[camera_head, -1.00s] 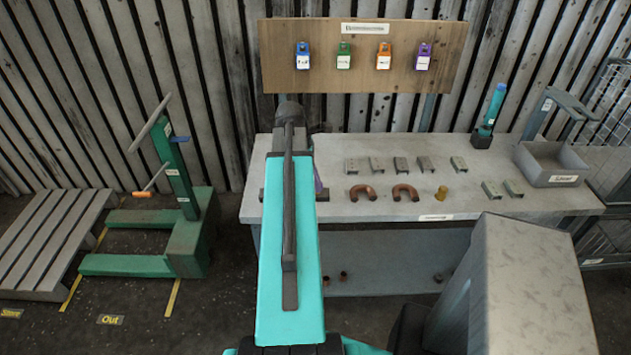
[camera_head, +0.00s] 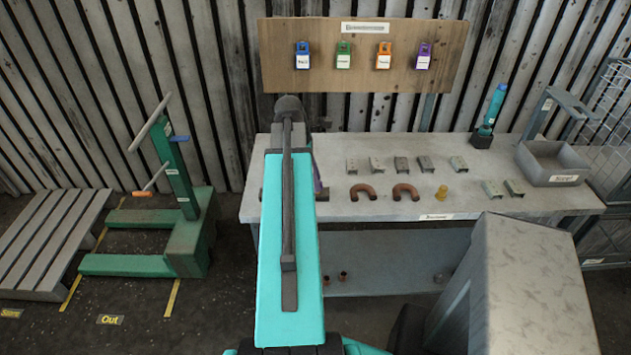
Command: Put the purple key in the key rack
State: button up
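The key rack (camera_head: 365,82) is a wooden board on the back wall, with a white label at its top. A blue tag (camera_head: 302,58), a green tag (camera_head: 343,58), an orange tag (camera_head: 383,58) and a purple tag (camera_head: 423,58) hang on it in a row. I cannot tell whether keys are on these tags. A small purple thing (camera_head: 318,180) shows at the right edge of my turquoise arm, over the workbench; I cannot tell whether it is the purple key. My gripper is hidden behind my arm.
The grey workbench (camera_head: 470,207) holds several metal brackets, two copper bends (camera_head: 362,191), a brass part (camera_head: 441,193), a blue-green tool (camera_head: 490,112) and a grey bin (camera_head: 552,165). A green stand (camera_head: 182,240) and a slatted pallet (camera_head: 45,245) stand at left.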

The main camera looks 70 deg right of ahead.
jog(key=b+v, duration=0.2)
jog(key=v, duration=1)
jog(key=shift+r+b, duration=0.25)
jog(key=shift+b, duration=0.05)
dwell(0.4)
jog(key=w+a+f+m+t, duration=0.1)
jog(key=w+a+f, duration=0.9)
jog(key=w, duration=0.3)
jog(key=w+a+f+t, duration=0.1)
jog(key=w+a+f, duration=0.85)
jog(key=w, duration=0.25)
jog(key=w+a+f+m, duration=0.1)
jog(key=a+f, duration=0.5)
jog(key=a, duration=0.6)
jog(key=w+a+f+m+t+y, duration=0.15)
jog(key=a+f, duration=0.45)
jog(key=a, duration=0.6)
jog(key=w+a+f+m+g, duration=0.15)
jog(key=a+f, duration=0.45)
jog(key=a, duration=0.6)
jog(key=s+f+g+b, duration=0.1)
jog(key=s+f+g, duration=0.1)
jog(key=s+f, duration=0.8)
jog(key=s+f+g+b, duration=0.1)
jog(key=s+f+g, duration=0.1)
jog(key=s+f, duration=0.8)
jog(key=s, duration=0.5)
jog(key=shift+s+n+g, duration=0.25)
jog(key=shift+n+g, duration=0.15)
